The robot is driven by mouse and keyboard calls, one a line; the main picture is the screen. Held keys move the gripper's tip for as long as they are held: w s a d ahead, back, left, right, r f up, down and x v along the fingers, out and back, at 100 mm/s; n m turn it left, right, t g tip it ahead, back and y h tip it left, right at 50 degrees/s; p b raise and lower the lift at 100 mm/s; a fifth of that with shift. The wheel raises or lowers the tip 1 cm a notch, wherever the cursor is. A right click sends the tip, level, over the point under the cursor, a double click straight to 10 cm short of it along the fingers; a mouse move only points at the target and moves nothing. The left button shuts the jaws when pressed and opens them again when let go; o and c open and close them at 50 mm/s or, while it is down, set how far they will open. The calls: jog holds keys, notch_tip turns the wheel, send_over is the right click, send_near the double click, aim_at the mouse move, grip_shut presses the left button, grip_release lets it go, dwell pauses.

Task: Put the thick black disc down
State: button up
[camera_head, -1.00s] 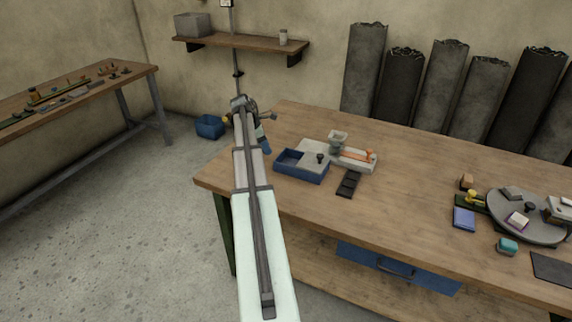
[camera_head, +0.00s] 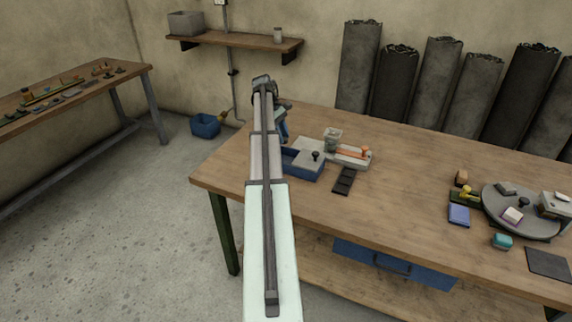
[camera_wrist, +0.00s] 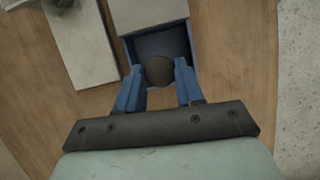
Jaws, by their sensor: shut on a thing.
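A dark round disc (camera_wrist: 158,71) shows in the wrist view between the two blue fingers of my gripper (camera_wrist: 158,67), which is shut on it. The disc appears over the open part of a blue tray (camera_wrist: 176,43). I cannot tell its height above the tray floor. In the head view my gripper (camera_head: 281,130) is at the left part of the workbench, by the back left of the blue tray (camera_head: 305,173). The arm hides part of the gripper and tray there, and the disc is not visible in that view.
A grey lid with a black knob (camera_head: 315,155) covers part of the tray. A pale device with an orange part (camera_head: 353,153) and a black slotted holder (camera_head: 345,181) are close by on the workbench (camera_head: 400,205). A round turntable (camera_head: 492,205) stands far right.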

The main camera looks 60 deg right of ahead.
jog(key=shift+f, duration=5)
jog(key=shift+f, duration=0.1)
jog(key=o, duration=1)
jog(key=v, duration=1.2)
